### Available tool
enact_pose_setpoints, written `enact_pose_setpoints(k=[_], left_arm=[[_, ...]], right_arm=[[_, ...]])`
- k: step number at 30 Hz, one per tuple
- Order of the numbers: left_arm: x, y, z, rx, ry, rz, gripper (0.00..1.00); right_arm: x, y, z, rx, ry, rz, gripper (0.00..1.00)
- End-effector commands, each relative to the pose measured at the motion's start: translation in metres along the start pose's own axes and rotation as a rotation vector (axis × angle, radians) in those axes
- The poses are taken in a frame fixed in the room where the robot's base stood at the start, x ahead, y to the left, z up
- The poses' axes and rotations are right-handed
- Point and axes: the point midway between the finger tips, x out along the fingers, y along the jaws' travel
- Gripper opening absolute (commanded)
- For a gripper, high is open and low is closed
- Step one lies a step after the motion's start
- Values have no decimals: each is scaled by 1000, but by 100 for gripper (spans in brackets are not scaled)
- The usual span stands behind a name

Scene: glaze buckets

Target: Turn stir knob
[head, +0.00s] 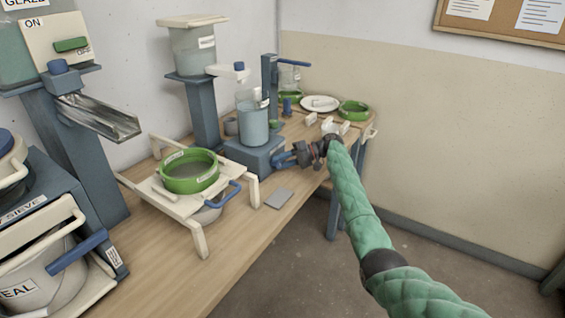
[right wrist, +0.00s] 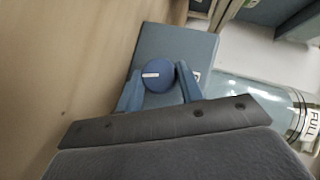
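In the head view the base (head: 245,156) stands on the bench under a clear jar of bluish liquid (head: 254,126). My right gripper (right wrist: 159,86) has one blue finger on each side of the knob, with no clear gap to either. In the head view my right gripper (head: 279,162) reaches the right side of the base and hides the knob. My left gripper is not in view.
A green-rimmed sieve (head: 189,183) rests on a cream stand at the left. A flat grey piece (head: 278,198) lies near the bench edge. A white plate (head: 320,103) and a green ring (head: 354,110) lie at the back. In the wrist view, a container marked FULL (right wrist: 270,100) is close at the right.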

Motion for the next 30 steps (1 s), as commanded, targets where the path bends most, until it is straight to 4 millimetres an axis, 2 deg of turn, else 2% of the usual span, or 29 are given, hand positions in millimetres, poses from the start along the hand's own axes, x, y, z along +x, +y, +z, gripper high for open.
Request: enact_pose_setpoints(k=[10, 17, 22, 24, 30], left_arm=[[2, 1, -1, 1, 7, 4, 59], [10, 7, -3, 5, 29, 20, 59], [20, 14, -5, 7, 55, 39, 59], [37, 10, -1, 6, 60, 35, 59], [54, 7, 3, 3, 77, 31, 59]], right_arm=[[0, 1, 0, -17, 2, 17, 15], [0, 1, 1, -99, 3, 91, 15], [0, 0, 2, -201, 6, 183, 15], [0, -1, 2, -251, 9, 227, 15], [0, -4, 3, -393, 13, 356, 15]])
